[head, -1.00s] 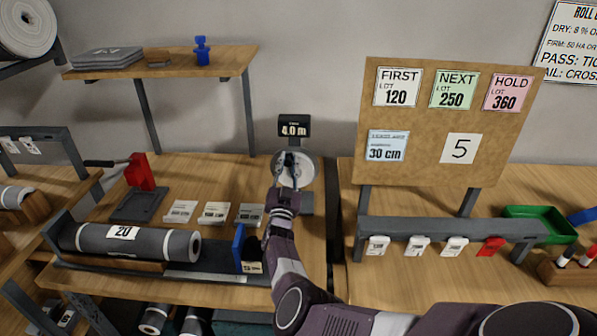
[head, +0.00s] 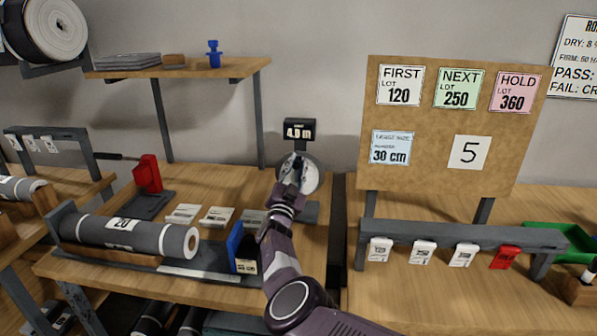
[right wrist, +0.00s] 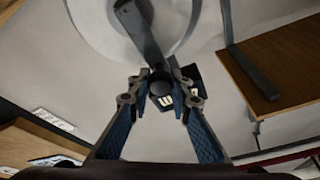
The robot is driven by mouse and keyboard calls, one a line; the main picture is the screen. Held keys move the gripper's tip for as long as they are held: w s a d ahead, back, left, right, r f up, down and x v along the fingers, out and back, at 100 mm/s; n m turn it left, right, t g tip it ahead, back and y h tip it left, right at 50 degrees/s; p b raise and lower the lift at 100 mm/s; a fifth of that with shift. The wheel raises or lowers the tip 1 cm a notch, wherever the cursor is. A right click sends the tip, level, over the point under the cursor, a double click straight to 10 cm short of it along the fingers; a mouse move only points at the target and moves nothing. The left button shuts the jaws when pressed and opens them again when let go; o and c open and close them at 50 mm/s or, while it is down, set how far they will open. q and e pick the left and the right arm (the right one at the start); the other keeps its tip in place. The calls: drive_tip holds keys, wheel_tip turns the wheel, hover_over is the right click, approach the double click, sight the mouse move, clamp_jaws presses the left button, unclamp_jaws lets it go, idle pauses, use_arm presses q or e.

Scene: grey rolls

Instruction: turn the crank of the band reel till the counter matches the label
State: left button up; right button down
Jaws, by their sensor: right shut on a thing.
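The band reel (head: 312,174) is a pale disc on a stand at the back of the left bench. Its dark counter (head: 300,130) sits above it and reads about 4.0 m, slightly blurred. My right gripper (head: 297,165) is in front of the disc, shut on the crank. In the right wrist view the dark crank (right wrist: 142,35) crosses the pale disc, and its knob end lies between my fingertips (right wrist: 160,88). The counter shows partly behind them. A grey roll (head: 90,231) with a label "20" (head: 122,224) lies at the bench's left. My left gripper is out of view.
A blue-faced block (head: 236,246) stands beside my right forearm. Several pale cards (head: 216,216) lie left of it. A red-handled press (head: 148,173) stands farther left. The pin board (head: 440,165) with "30 cm" and "5" rises at the right, above a rail of tags.

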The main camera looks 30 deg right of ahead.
drive_tip(key=shift+s+f, duration=0.1)
drive_tip(key=shift+f, duration=0.1)
drive_tip(key=c, duration=1.7)
unclamp_jaws()
drive_tip(key=shift+d, duration=0.1)
drive_tip(key=shift+c, duration=0.2)
drive_tip(key=shift+r, duration=0.1)
drive_tip(key=shift+r, duration=0.1)
approach(302, 125)
drive_tip(key=x, duration=0.5)
drive_tip(key=shift+r, duration=0.1)
